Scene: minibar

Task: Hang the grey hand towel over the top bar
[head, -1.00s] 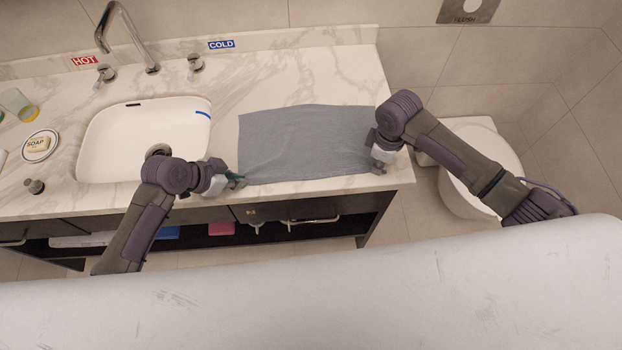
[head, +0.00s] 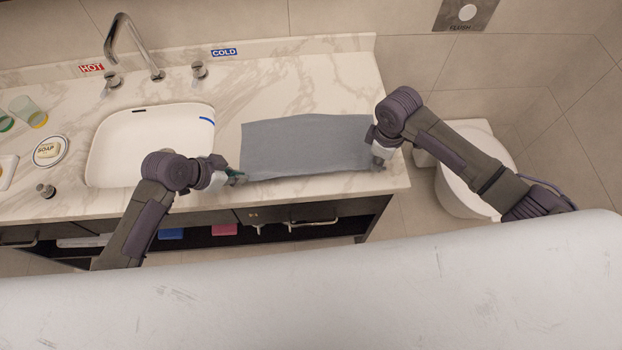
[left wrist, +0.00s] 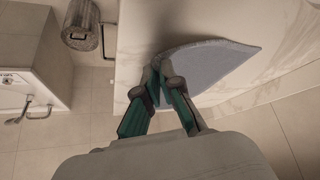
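The grey hand towel (head: 305,148) is spread out fairly flat at the counter's right front, and it also shows in the left wrist view (left wrist: 210,65). My left gripper (head: 238,178) is at its near left corner. In the left wrist view its green fingers (left wrist: 158,75) come together at the towel's edge and look shut on it. My right gripper (head: 378,162) is at the towel's near right corner and seems shut on it, but its fingertips are small and partly hidden. I cannot tell how far the near edge is off the counter. No top bar is identifiable.
The marble counter (head: 300,82) has a white sink (head: 150,140), a faucet (head: 135,45), a soap dish (head: 49,151) and cups (head: 27,110) to the left. A toilet (head: 478,165) stands right of the counter. An open shelf with drawer handles (head: 312,223) is below the counter.

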